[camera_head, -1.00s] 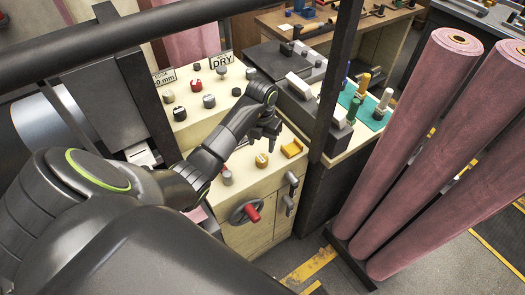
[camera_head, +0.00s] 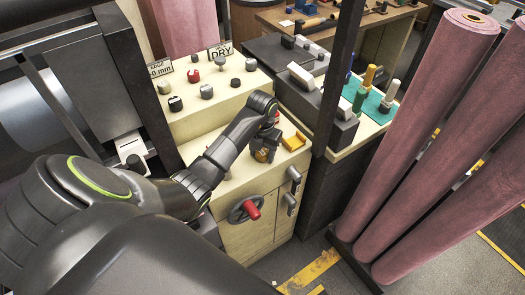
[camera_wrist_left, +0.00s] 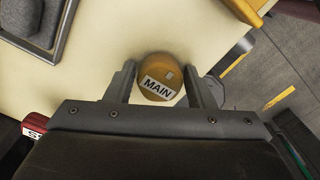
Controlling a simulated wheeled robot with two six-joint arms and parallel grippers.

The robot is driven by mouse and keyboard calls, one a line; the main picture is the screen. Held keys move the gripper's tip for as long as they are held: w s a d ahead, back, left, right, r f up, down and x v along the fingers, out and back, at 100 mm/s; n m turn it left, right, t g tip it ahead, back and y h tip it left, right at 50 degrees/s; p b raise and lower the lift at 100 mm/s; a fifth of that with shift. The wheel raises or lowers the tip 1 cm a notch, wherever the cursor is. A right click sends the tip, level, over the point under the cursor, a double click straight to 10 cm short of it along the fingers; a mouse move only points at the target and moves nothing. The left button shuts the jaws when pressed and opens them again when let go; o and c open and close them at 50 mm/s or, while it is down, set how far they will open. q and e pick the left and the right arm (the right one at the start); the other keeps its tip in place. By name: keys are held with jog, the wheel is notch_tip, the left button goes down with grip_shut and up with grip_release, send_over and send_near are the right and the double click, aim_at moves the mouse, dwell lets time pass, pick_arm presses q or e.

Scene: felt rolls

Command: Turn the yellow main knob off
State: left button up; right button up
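The yellow main knob (camera_wrist_left: 158,72) shows in the left wrist view as a round orange-yellow top with a white "MAIN" label. In the head view the knob (camera_head: 262,156) sits on the cream lower panel, partly covered by my left gripper. My left gripper (camera_head: 265,147) points down over it. In the left wrist view the fingers of my left gripper (camera_wrist_left: 161,88) are open, one on each side of the knob, with narrow gaps that seem to remain. I cannot tell whether either finger touches it. My right gripper is not in view.
A yellow bracket (camera_head: 294,142) lies right of the knob. Several knobs stand on the upper panel (camera_head: 222,96) with a "DRY" sign (camera_head: 220,51). A red-handled crank (camera_head: 252,211) is on the front below. A dark post (camera_head: 338,75) and pink felt rolls (camera_head: 425,130) stand right.

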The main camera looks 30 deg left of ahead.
pick_arm(q)
jog(key=c, duration=0.8)
jog(key=shift+r+n+p, duration=0.1)
jog(key=shift+n+p, duration=0.4)
jog(key=shift+n, duration=0.7)
jog(key=shift+c, duration=0.2)
jog(key=n+p, duration=0.2)
jog(key=n, duration=0.3)
jog(key=shift+n, duration=0.9)
